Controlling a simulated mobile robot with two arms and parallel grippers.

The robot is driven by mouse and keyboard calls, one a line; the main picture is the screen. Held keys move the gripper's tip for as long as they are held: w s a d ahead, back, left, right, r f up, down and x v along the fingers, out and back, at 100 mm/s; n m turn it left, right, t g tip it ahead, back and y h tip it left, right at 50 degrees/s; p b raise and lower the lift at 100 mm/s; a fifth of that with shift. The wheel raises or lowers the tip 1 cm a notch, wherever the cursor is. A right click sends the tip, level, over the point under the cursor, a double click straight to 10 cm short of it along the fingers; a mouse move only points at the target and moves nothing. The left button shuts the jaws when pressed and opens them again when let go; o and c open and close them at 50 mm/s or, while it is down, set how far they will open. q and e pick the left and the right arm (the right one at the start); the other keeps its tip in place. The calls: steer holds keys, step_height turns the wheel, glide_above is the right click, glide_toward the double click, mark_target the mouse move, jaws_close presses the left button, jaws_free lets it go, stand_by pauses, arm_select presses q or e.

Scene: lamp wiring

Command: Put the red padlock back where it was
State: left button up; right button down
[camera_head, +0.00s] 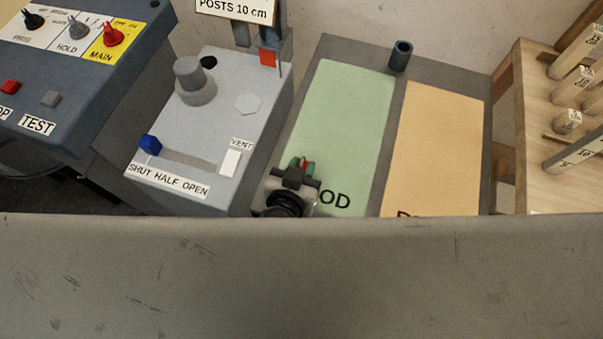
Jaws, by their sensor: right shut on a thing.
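My right gripper (302,167) is seen small and from behind, over the lower left part of the green mat. A red block (267,57) sits on a dark grey upright fixture at the back of the grey valve box (215,110), below the "POSTS 10 cm" sign (236,10). My left gripper is out of view.
The green mat (345,110) and orange mat (437,140) are otherwise bare. A dark cup (400,56) stands behind them. A switch panel (75,75) is at the left, a wooden rack with posts (550,150) at the right. A grey surface (300,275) blocks the lower view.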

stand_by(0.3)
steer(key=c, duration=1)
jaws_free()
steer(key=shift+f, duration=0.15)
steer(key=shift+o, duration=0.2)
steer(key=v, duration=1.2)
